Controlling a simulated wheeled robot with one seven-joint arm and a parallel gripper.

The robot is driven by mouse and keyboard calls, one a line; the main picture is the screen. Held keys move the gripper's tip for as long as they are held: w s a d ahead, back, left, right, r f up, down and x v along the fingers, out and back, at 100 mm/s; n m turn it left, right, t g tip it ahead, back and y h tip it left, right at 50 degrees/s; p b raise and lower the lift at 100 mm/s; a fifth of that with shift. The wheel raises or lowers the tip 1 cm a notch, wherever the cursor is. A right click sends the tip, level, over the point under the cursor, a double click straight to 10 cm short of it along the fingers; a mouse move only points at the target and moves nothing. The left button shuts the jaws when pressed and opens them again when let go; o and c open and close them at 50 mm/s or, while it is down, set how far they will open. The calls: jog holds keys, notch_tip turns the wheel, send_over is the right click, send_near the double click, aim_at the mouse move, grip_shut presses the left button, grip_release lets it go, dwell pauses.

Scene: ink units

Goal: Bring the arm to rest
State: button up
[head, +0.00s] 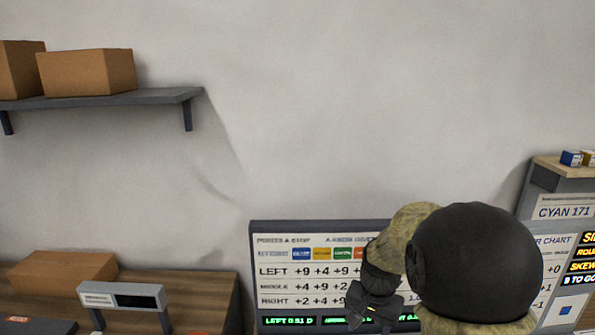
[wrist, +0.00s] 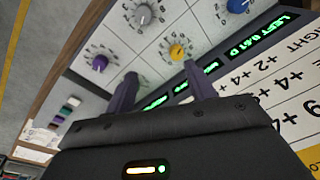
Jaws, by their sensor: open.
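My gripper (wrist: 160,70) is open, with its two dark fingers apart and nothing between them. In the wrist view it is over a control panel (wrist: 120,30), and a yellow knob (wrist: 176,52) shows just beyond the gap between the fingertips. I cannot tell the distance or whether a finger touches the panel. In the head view my gripper (head: 372,308) is low, right of centre, in front of a white chart board (head: 290,285). My dark rounded arm joint hides part of that board. The fingertips are unclear in this view.
A purple knob (wrist: 99,62), a white knob (wrist: 143,14) and a blue knob (wrist: 238,5) stand on the panel. Green readouts (wrist: 270,33) border it. A shelf (head: 160,96) holds boxes (head: 90,72) at upper left. A wooden counter (head: 200,290) is lower left. The upper middle is bare wall.

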jog(key=s+f+n+t, duration=0.1)
jog(key=s+n, duration=0.4)
jog(key=s, duration=0.8)
jog(key=shift+s+a+f+n+t, duration=0.2)
jog(key=shift+a+f+n+t, duration=0.1)
jog(key=shift+a+f, duration=0.1)
jog(key=shift+c, duration=0.2)
